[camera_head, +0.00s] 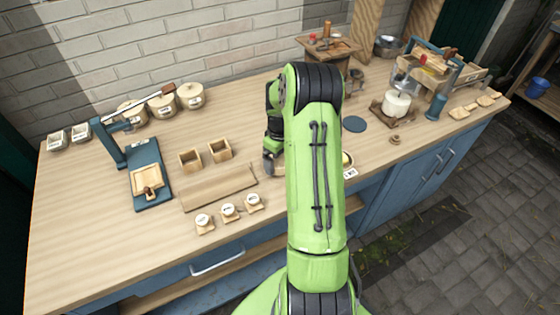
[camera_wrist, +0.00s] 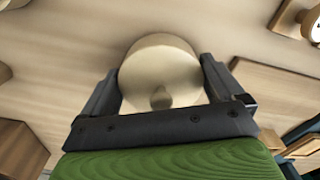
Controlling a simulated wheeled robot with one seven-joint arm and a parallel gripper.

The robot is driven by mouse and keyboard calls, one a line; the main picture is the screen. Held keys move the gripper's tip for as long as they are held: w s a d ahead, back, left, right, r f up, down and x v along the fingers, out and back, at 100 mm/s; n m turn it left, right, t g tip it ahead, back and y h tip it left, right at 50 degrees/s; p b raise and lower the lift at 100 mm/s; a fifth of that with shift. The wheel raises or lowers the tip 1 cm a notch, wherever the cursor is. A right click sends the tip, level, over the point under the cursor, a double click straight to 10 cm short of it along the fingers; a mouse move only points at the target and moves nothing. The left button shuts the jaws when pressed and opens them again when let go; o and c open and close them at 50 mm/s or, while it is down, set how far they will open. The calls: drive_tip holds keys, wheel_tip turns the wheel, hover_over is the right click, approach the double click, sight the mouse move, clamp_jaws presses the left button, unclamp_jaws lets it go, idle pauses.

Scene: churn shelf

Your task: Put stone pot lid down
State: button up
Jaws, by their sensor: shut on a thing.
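In the wrist view a round cream lid (camera_wrist: 160,68) with a small knob sits between the two dark fingers of my gripper (camera_wrist: 161,84). The fingers are closed on its sides. In the head view my gripper (camera_head: 270,160) is low over the middle of the bench, left of my arm, and my arm hides most of it and the lid. Whether the lid touches the bench top cannot be told. A round, pale-rimmed thing (camera_head: 347,159) with a label shows partly behind my arm; I cannot tell whether it is the lid's pot.
Left of my gripper are two square wooden boxes (camera_head: 190,159), a flat wooden board (camera_head: 218,187) and small labelled pieces (camera_head: 229,210). Lidded pots (camera_head: 190,96) stand at the back. A blue disc (camera_head: 354,124) and a white crock (camera_head: 397,104) are right. The front left bench is clear.

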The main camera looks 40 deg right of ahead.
drive_tip(key=shift+f, duration=0.55)
drive_tip(key=o, duration=0.7)
drive_tip(key=shift+d, duration=0.1)
drive_tip(key=shift+r, duration=0.1)
wheel_tip(320, 180, up, 12)
drive_tip(key=shift+f+p, duration=0.1)
drive_tip(key=shift+p, duration=0.8)
drive_tip(key=s+a+r+t, duration=0.1)
drive_tip(key=s+a+r, duration=0.2)
drive_tip(key=a+r, duration=0.3)
drive_tip(key=s+a+r+t+h, duration=0.1)
drive_tip(key=s+a+r, duration=0.25)
drive_tip(key=a, duration=0.35)
drive_tip(key=s+a+r+t, duration=0.1)
drive_tip(key=s+a+r, duration=0.1)
drive_tip(key=a+r, duration=0.45)
drive_tip(key=s+a+t, duration=0.1)
drive_tip(key=s+a, duration=0.1)
drive_tip(key=s, duration=0.1)
drive_tip(key=s+a+f, duration=0.1)
drive_tip(key=s+a, duration=0.1)
drive_tip(key=s, duration=0.2)
drive_tip(key=s+a+m+t+y, duration=0.1)
drive_tip(key=s+a, duration=0.1)
drive_tip(key=s, duration=0.2)
drive_tip(key=shift+a+f+t, duration=0.2)
drive_tip(key=shift+a+t, duration=0.1)
drive_tip(key=shift+a, duration=0.1)
